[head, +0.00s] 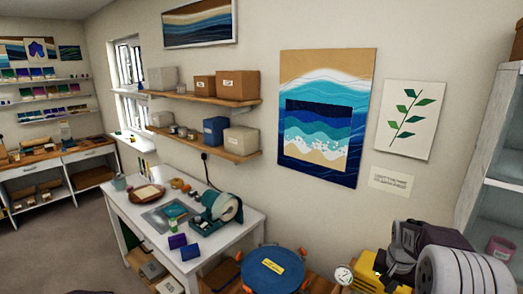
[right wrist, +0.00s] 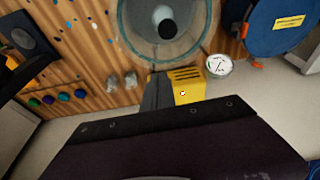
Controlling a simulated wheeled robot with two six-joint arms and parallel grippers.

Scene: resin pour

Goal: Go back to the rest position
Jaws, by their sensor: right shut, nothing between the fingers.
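My right gripper (head: 412,246) is at the lower right of the head view, a dark purple-black body at the end of my pale grey arm. It is shut and empty, held in front of a yellow machine (head: 367,272) and partly hiding it. In the right wrist view the dark gripper body (right wrist: 160,122) fills the lower middle, and its fingertips are hard to make out.
A blue round lid (head: 272,270) and a pressure gauge (head: 343,275) are left of the yellow machine. A white table (head: 222,240) with a tape dispenser (head: 220,212) stands further left. A grey shelf unit (head: 490,150) is at right. Grey floor (head: 60,240) is open at left.

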